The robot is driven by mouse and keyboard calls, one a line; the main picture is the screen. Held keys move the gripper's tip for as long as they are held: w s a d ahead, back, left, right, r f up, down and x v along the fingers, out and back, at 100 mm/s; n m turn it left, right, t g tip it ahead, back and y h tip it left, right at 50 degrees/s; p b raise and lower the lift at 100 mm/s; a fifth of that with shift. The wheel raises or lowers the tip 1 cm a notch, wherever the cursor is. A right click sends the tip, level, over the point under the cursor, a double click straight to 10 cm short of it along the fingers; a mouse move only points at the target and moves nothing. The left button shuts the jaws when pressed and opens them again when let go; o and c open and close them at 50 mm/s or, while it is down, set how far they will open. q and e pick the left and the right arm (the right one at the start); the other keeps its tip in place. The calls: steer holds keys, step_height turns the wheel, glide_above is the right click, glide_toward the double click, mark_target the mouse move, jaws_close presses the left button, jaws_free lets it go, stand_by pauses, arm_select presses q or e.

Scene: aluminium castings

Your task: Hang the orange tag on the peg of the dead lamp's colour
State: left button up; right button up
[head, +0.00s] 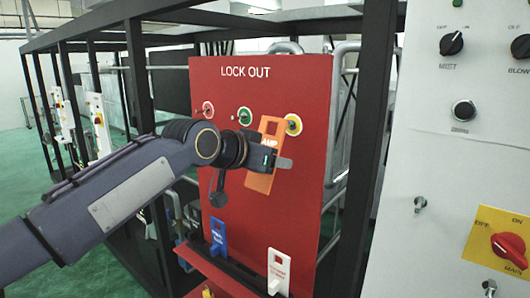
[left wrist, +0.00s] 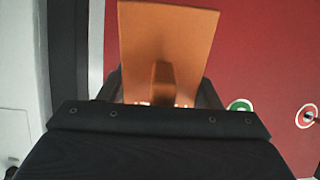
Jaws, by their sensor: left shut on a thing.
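The orange tag (head: 258,182) is held upright in my left gripper (head: 270,160), in front of the red lock-out board (head: 225,83). In the left wrist view the tag (left wrist: 165,40) stands up from between the fingers. The wrist view shows the green ring (left wrist: 240,104) and red ring (left wrist: 307,116). I cannot make out a dead lamp. My right gripper is not in view.
A blue tag (head: 218,236) and a white tag (head: 278,270) stand on the ledge at the board's foot. A white control panel (head: 440,160) with knobs and a red-and-yellow main switch (head: 508,248) is on the right. Black frame posts (head: 372,130) stand beside the board.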

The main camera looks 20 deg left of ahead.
arm_select(q)
steer(key=shift+w+d+p, duration=0.3)
steer(key=shift+w+p, duration=0.5)
steer(key=shift+p, duration=0.2)
steer(key=shift+w+d+p, duration=0.3)
steer(key=shift+w+p, duration=0.45)
steer(key=shift+p, duration=0.25)
steer(key=shift+w+f, duration=0.15)
steer(key=shift+f, duration=0.1)
steer(key=shift+w+d+f, duration=0.2)
steer(key=shift+w+f, duration=0.2)
steer(key=o, duration=1.1)
steer(key=shift+c, duration=0.2)
